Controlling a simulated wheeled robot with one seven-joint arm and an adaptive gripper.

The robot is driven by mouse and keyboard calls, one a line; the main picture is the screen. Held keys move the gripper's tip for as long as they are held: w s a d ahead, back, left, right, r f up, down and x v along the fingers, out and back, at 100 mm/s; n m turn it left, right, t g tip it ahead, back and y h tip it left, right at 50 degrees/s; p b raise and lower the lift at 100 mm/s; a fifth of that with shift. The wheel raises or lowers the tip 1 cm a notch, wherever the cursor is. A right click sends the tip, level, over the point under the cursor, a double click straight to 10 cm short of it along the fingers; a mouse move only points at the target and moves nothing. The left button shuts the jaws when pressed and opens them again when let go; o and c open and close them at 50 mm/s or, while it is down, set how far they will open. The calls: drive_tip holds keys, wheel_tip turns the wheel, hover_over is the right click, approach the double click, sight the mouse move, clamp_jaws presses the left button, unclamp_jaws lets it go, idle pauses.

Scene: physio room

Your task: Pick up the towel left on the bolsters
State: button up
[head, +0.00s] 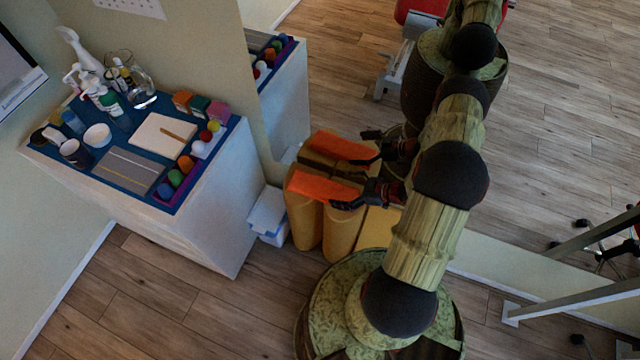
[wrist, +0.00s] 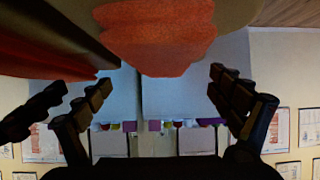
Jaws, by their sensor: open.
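The towel (head: 318,187) is orange-red and lies across the top of upright tan bolsters (head: 342,232) beside the mirror. My gripper (head: 352,191) reaches in from the right at the towel's right end, with its fingers open. In the wrist view the towel (wrist: 155,38) hangs into the top of the picture, between and beyond the open fingers (wrist: 160,86). I cannot tell whether a finger touches it. The bolster tops under the towel are partly hidden by it and by my arm.
A white cabinet (head: 225,215) with a blue tray top (head: 150,196) of bottles, cups and coloured items stands left of the bolsters. White boxes (head: 268,215) sit between them on the floor. The mirror behind repeats the towel and my arm. Floor at the front left is clear.

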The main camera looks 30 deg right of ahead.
sight(325, 188)
drive_tip(key=shift+a+r+b+x, duration=0.1)
drive_tip(key=shift+b+x, duration=0.35)
drive_tip(key=shift+x, duration=1.35)
drive_tip(key=shift+a+r+b+x, duration=0.1)
drive_tip(key=shift+b+x, duration=0.35)
drive_tip(key=shift+x, duration=1.35)
drive_tip(key=shift+c, duration=0.3)
drive_tip(key=c, duration=1.3)
drive_tip(key=shift+r, duration=0.15)
drive_tip(key=shift+c, duration=0.2)
